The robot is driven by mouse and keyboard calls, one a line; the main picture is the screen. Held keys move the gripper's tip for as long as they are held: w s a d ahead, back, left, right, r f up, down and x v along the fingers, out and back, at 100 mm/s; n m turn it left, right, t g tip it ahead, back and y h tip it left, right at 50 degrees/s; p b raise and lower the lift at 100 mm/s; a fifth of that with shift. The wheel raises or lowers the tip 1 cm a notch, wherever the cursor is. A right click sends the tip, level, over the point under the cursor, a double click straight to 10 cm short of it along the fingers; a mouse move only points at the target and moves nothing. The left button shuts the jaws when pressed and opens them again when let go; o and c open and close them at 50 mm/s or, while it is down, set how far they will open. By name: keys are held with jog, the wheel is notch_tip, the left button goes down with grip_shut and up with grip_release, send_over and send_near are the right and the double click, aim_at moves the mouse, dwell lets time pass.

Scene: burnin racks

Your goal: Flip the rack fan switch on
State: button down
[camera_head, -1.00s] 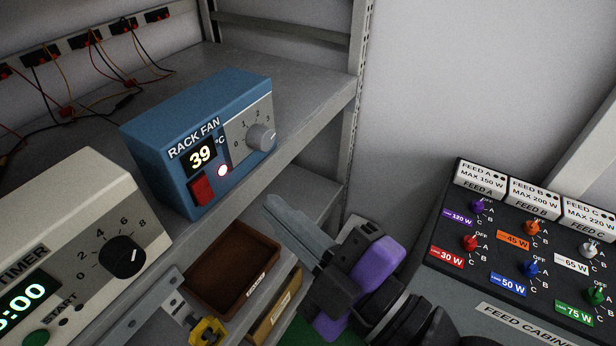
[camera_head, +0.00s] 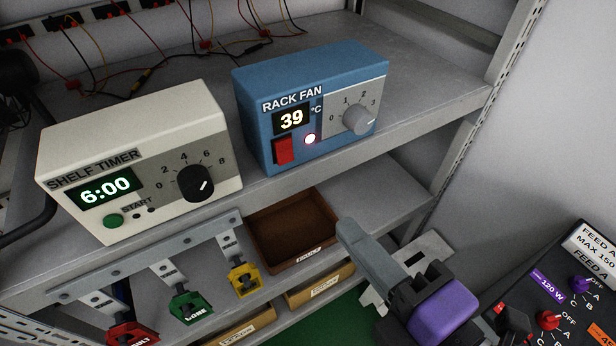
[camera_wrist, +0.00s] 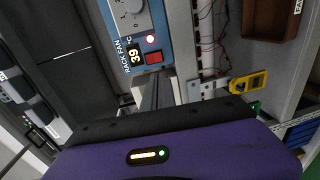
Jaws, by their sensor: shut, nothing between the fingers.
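The blue rack fan box (camera_head: 250,110) stands on the shelf in the head view. Its display reads 39 °C, a small lamp beside it glows, and a dial (camera_head: 358,119) sits at its right. The red rocker switch (camera_head: 284,150) is at the box's lower left. My gripper (camera_head: 345,228) is shut and empty, below and to the right of the fan box, apart from it. In the wrist view the red switch (camera_wrist: 153,58) shows above the shut fingers (camera_wrist: 157,92), near the lit lamp.
A cream shelf timer (camera_head: 140,150) reading 6:00 stands left of the fan. Below the shelf edge are a brown tray (camera_head: 292,257) and red, green and yellow clips (camera_head: 243,280) on a rail. A feed panel (camera_head: 540,320) is at the lower right.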

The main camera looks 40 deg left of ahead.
aim_at(287, 162)
jog(key=b+x, duration=0.3)
jog(key=x, duration=1)
jog(key=shift+w+a, duration=0.25)
jog(key=shift+a, duration=0.2)
jog(key=shift+f, duration=0.1)
jog(key=shift+a+f+b, duration=0.15)
jog(key=shift+f+b, duration=0.05)
jog(key=shift+b, duration=0.75)
jog(key=shift+r, duration=0.15)
